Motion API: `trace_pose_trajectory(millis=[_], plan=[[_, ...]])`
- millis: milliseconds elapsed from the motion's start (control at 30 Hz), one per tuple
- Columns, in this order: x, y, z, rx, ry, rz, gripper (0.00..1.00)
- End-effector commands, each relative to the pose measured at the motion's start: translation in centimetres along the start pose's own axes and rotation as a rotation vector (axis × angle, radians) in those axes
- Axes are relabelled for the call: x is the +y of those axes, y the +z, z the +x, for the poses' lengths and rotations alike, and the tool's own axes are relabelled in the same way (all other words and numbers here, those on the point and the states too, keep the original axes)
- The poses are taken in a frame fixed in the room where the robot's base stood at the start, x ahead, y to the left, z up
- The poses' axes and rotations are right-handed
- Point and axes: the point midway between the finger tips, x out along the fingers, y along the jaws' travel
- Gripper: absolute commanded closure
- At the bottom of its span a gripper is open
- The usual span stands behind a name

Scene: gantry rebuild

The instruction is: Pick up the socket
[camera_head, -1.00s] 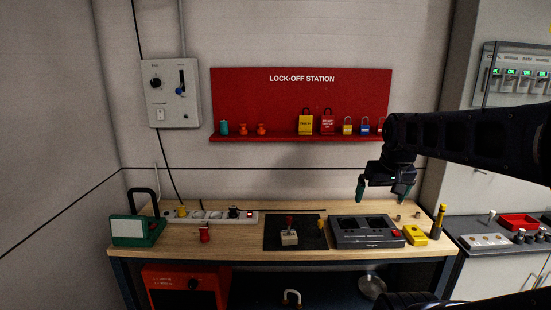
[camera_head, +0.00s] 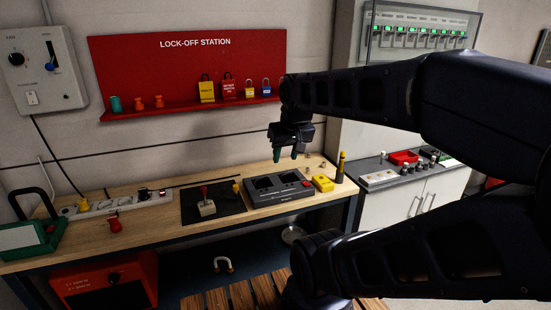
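My gripper (camera_head: 286,156) hangs with its teal-tipped fingers pointing down, apart and with nothing seen between them. It is above the back right part of the workbench (camera_head: 150,225), near the dark grey twin-bay unit (camera_head: 278,188). Two small metallic pieces, which look like sockets, stand on the bench to the right of the gripper: one nearer (camera_head: 308,167) and one farther back (camera_head: 321,160). They are too small to tell apart. The gripper appears clear of both.
A yellow device (camera_head: 323,183) and a dark yellow-topped tool (camera_head: 341,167) stand at the bench's right end. A black mat (camera_head: 228,211) holds a red-handled part. A red lock-off board (camera_head: 184,75) hangs above.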

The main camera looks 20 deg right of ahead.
Motion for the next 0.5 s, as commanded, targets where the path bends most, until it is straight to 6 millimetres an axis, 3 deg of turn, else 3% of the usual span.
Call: trace_pose_trajectory(millis=[267, 500], plan=[[0.1, -0.2, 0.1, -0.003, 0.005, 0.01, 0.6], [1.5, -3.5, 1.3, -0.043, 0.086, 0.16, 0.6]])
